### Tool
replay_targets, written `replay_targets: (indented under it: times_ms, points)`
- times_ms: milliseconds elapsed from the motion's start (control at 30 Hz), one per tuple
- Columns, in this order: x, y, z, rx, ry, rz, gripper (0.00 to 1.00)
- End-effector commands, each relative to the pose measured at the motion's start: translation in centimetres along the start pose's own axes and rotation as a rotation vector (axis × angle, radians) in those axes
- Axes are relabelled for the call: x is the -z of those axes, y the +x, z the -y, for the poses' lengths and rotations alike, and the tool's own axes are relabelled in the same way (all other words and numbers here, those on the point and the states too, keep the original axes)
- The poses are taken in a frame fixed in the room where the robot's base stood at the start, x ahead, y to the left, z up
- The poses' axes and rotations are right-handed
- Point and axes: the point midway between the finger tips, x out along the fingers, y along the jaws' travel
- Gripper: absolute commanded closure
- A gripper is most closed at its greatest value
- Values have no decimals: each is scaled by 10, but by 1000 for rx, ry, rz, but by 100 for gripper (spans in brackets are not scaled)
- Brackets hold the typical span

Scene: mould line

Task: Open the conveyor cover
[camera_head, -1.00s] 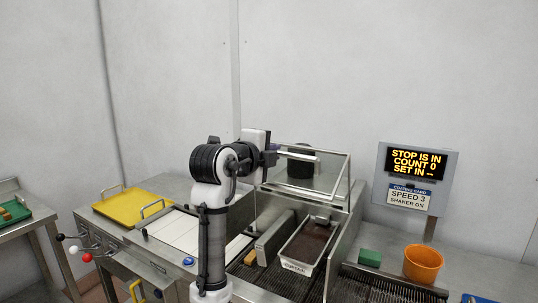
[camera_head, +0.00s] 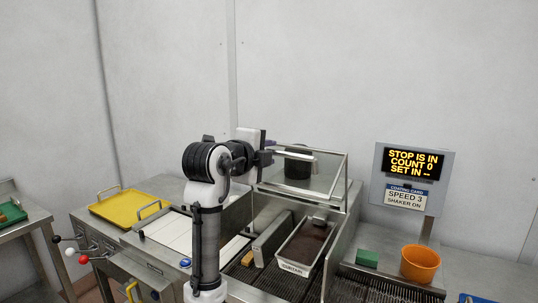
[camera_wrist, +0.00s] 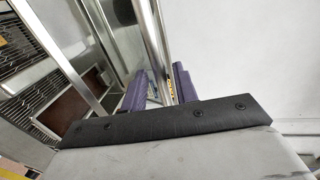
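The conveyor cover (camera_head: 318,178) is a clear panel in a metal frame, standing at a slant over the back of the conveyor line in the head view. A pale handle bar (camera_head: 298,156) runs along its upper part. My gripper (camera_head: 271,157) is at the left end of this bar. In the wrist view, my gripper's purple fingers (camera_wrist: 160,88) stand either side of a metal bar (camera_wrist: 150,35). I cannot tell whether they press on it. The cover's clear panel (camera_wrist: 112,30) shows left of the bar.
A long mould tray (camera_head: 279,266) with dark contents lies on the conveyor below the cover. A green block (camera_head: 367,258), an orange bucket (camera_head: 420,264) and a display sign (camera_head: 408,180) stand to the right. A yellow tray (camera_head: 125,207) lies to the left. The wall is close behind.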

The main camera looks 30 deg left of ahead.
Motion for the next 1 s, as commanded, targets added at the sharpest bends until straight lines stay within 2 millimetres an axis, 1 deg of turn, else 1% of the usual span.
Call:
replay_targets:
  times_ms: [100, 300, 500, 600, 700, 1000]
  points:
    - [0, -22, -4, 4, 2, 3, 71]
    - [0, -70, -4, 4, 4, 4, 71]
    - [0, -108, -2, 3, 2, 2, 71]
    - [0, -119, -2, 2, 2, 1, 71]
    - [0, -126, -1, 0, 1, 0, 71]
    - [0, -128, 0, 0, 1, 0, 71]
